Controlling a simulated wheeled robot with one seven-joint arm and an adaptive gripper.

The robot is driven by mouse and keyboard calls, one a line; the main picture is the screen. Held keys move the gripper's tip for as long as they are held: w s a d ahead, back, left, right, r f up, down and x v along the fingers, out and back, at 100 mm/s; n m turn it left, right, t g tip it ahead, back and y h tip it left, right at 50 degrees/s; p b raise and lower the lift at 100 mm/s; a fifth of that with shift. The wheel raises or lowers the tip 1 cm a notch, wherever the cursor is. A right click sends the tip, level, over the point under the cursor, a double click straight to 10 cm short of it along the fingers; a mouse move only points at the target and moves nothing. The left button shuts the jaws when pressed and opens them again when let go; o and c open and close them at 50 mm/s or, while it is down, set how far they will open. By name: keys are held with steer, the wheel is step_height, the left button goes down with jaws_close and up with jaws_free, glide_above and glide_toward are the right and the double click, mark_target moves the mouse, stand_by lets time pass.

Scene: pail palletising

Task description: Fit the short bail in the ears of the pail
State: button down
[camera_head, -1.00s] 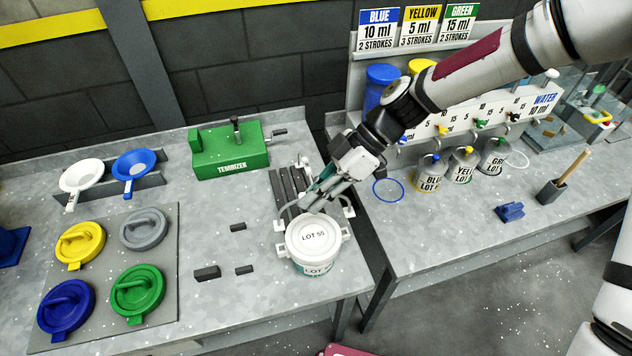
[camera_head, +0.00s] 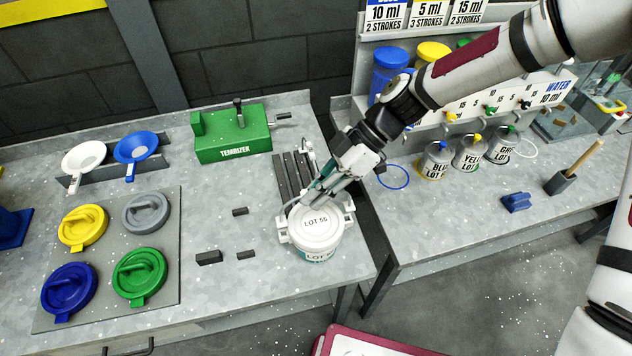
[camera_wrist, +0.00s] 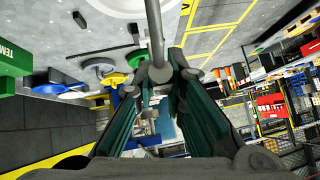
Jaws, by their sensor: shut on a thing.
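The white pail (camera_head: 318,240) with a white lid marked LOT 55 stands upright near the front edge of the left bench. Its light ears stick out at the sides. My gripper (camera_head: 312,200) is low over the far side of the lid. In the wrist view my gripper (camera_wrist: 158,95) is shut on a thin grey rod, the bail (camera_wrist: 154,35), which runs up toward the white pail rim (camera_wrist: 120,8). Most of the bail is hidden in the head view, and I cannot tell whether its ends sit in the ears.
A dark slatted track (camera_head: 292,172) lies behind the pail. Coloured lids (camera_head: 140,272) lie on a grey mat at left. Small dark blocks (camera_head: 209,257) lie between. A gap separates the right bench (camera_head: 450,210).

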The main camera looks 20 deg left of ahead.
steer(key=shift+f, duration=1.1)
steer(key=shift+f+b, duration=0.45)
steer(key=shift+f, duration=0.95)
stand_by(1.2)
steer(key=c, duration=1.6)
jaws_free()
steer(key=shift+o, duration=0.2)
steer(key=v, duration=1.2)
steer(key=shift+d, duration=0.1)
